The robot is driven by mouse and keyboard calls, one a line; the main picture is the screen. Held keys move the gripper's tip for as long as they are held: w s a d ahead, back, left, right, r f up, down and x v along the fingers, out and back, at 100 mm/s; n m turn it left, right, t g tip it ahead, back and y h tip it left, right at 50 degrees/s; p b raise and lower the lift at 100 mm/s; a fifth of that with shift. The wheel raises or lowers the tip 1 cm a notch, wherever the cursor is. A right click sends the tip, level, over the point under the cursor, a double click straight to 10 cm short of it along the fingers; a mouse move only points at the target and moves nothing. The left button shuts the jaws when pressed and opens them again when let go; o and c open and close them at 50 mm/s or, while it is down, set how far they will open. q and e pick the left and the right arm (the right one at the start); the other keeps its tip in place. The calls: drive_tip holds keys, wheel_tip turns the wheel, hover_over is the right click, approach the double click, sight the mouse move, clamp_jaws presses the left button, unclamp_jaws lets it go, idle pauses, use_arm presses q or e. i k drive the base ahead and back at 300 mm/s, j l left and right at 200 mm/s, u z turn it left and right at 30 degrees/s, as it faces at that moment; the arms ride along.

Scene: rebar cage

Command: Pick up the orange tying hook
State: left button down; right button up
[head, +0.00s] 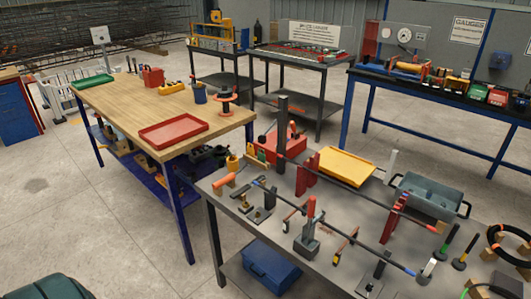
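An orange handle (223,181) lies near the left end of the grey worktable (345,270). It looks like the grip of a hand tool. Its metal end is too small to make out, so I cannot be sure it is the tying hook. A red-orange upright handle (311,206) rises from a grey block-like tool nearer the middle of the same table. Neither of my grippers shows in the head view.
Around the orange handle are a long rod on stands (340,235), a red toolbox (290,147), a yellow tray (345,167) and a grey bin (428,195). A wooden-topped table (120,98) with a red tray (173,132) stands left. Open floor (90,220) lies front left.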

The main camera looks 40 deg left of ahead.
sight(229, 178)
drive_tip(key=u, duration=1.4)
